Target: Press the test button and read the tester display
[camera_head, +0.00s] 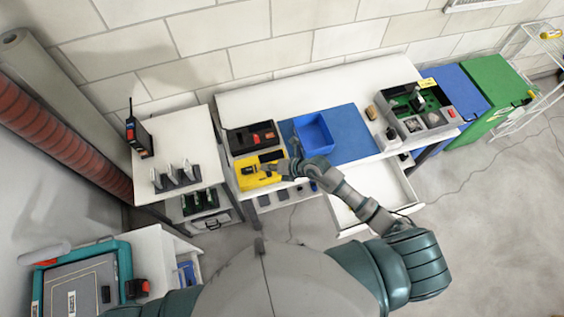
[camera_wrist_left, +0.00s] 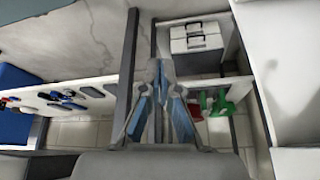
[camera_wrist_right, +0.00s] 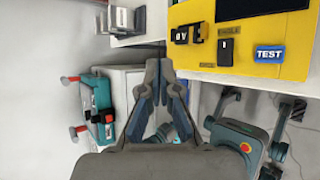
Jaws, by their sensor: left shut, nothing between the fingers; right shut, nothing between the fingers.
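The yellow tester (camera_head: 248,181) lies on the left part of the white bench in the head view. In the right wrist view the tester (camera_wrist_right: 290,25) fills the top right, with a blue button marked TEST (camera_wrist_right: 269,53). A dark panel (camera_wrist_right: 240,8) at its top is cut off by the frame edge, and no reading shows there. My right gripper (camera_head: 270,168) is at the tester in the head view and partly covers it. In its wrist view the right gripper (camera_wrist_right: 158,63) is shut and empty, left of the button and apart from it. My left gripper (camera_wrist_left: 160,66) is shut and empty.
A blue bin (camera_head: 314,134) stands on a blue mat (camera_head: 355,135) right of the tester. A dark case (camera_head: 253,137) sits behind the tester. An open drawer (camera_head: 375,190) juts out below the bench. A side table (camera_head: 170,135) holding a radio (camera_head: 138,137) stands left.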

